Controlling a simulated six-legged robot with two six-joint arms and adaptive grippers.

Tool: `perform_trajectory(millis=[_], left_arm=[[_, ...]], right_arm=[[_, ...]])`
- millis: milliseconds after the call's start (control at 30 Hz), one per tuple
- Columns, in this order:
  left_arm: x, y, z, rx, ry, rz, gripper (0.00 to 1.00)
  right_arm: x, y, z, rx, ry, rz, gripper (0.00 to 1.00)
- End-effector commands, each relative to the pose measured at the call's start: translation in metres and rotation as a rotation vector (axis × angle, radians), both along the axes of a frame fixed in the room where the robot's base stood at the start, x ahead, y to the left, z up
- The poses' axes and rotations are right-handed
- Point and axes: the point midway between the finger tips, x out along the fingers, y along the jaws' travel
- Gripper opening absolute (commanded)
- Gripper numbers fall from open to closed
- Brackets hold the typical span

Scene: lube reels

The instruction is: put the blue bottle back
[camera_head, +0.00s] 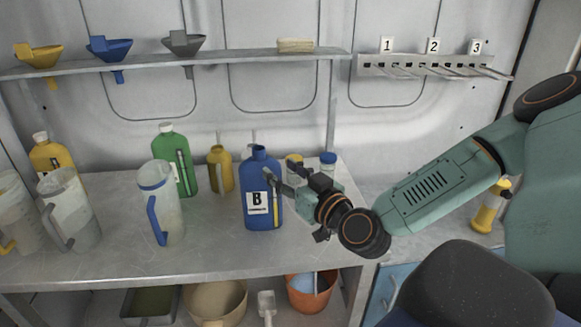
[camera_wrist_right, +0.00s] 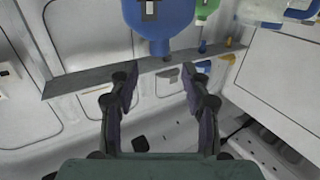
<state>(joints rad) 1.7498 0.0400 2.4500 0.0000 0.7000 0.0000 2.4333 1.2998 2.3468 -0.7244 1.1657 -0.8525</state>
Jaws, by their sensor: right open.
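The blue bottle (camera_head: 258,218), with a white "B" label, stands upright on the grey metal worktop (camera_head: 205,232). My right gripper (camera_head: 282,178) is at the right side of its upper part in the head view. In the right wrist view the blue bottle (camera_wrist_right: 172,18) shows upside down at the top, its neck pointing between the spread fingers of my right gripper (camera_wrist_right: 160,82). The gripper is open, with nothing between its fingers. I cannot tell whether a finger touches the bottle. My left gripper is not in view.
A green bottle (camera_head: 171,147), a small yellow bottle (camera_head: 220,170) and a clear jug with a blue handle (camera_head: 157,192) stand to the left. Behind my gripper are small containers, one blue-capped (camera_head: 328,162). A shelf (camera_head: 230,57) with funnels runs above.

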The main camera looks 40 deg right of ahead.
Motion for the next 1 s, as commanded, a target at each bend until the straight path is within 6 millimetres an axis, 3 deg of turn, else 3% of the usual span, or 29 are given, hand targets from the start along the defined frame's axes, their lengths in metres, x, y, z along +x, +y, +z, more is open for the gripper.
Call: perform_trajectory(millis=[133, 367, 467, 633, 767, 1000], left_arm=[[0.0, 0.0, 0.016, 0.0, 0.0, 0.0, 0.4], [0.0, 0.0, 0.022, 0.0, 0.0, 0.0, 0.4], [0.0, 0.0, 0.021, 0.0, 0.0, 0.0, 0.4], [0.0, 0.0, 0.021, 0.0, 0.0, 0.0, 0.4], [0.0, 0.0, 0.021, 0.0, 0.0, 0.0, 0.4], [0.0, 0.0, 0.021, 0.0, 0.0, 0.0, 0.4]], right_arm=[[-0.012, 0.0, 0.003, 0.003, 0.002, -0.002, 0.47], [-0.02, 0.002, 0.001, -0.001, 0.005, 0.003, 0.47], [-0.021, 0.011, -0.01, 0.006, 0.053, 0.033, 0.47], [-0.032, 0.044, -0.059, 0.043, 0.268, 0.137, 0.47], [-0.053, 0.071, -0.106, 0.082, 0.484, 0.199, 0.47], [-0.123, 0.11, -0.188, 0.13, 0.901, 0.229, 0.47]])
